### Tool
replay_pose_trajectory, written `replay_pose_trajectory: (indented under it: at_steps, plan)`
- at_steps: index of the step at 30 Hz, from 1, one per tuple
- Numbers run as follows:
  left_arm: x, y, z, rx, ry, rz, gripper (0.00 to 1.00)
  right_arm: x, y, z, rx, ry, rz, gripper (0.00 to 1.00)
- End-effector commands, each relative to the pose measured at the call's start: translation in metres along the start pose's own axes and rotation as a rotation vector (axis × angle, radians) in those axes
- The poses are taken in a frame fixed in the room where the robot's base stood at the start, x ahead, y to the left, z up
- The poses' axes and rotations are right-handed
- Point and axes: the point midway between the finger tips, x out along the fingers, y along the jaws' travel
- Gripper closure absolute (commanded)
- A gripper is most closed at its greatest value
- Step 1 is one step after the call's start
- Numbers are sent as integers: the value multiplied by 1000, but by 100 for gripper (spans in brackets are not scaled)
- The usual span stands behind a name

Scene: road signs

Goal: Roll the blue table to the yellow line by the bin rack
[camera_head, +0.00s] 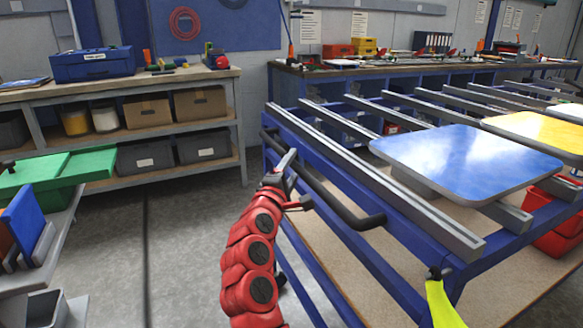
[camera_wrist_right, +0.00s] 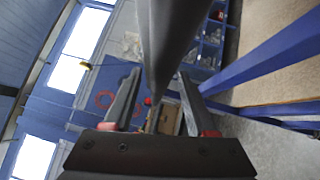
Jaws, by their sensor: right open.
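The blue table (camera_head: 390,270) is a blue-framed cart with grey rails on top, filling the right of the head view. A black handle bar (camera_head: 345,207) runs along its near left side. My right gripper (camera_head: 288,164) is at this handle, near its far end. In the right wrist view its fingers (camera_wrist_right: 158,78) are spread, with the dark handle bar (camera_wrist_right: 168,40) passing between or just in front of them; contact cannot be told. My left gripper is not in view. No yellow line is visible on the floor.
Blue (camera_head: 465,160) and yellow (camera_head: 540,130) sign plates lie on the cart's rails. A workbench (camera_head: 120,88) with bins and boxes stands at the back left. A green-lidded box (camera_head: 60,172) is at the left edge. Grey floor (camera_head: 180,250) is clear between them.

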Motion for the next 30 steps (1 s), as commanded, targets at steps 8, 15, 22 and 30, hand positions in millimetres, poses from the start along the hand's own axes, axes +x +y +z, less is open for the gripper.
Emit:
replay_pose_trajectory:
  at_steps: [8,15,22,30]
  plan:
    - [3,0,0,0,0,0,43,-23,0,-1,4,3,-2,43]
    - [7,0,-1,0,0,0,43,-84,-1,-2,4,5,-4,43]
    - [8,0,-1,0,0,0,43,-138,0,-2,1,5,-1,43]
    - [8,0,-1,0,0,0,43,-171,0,-2,-1,4,0,43]
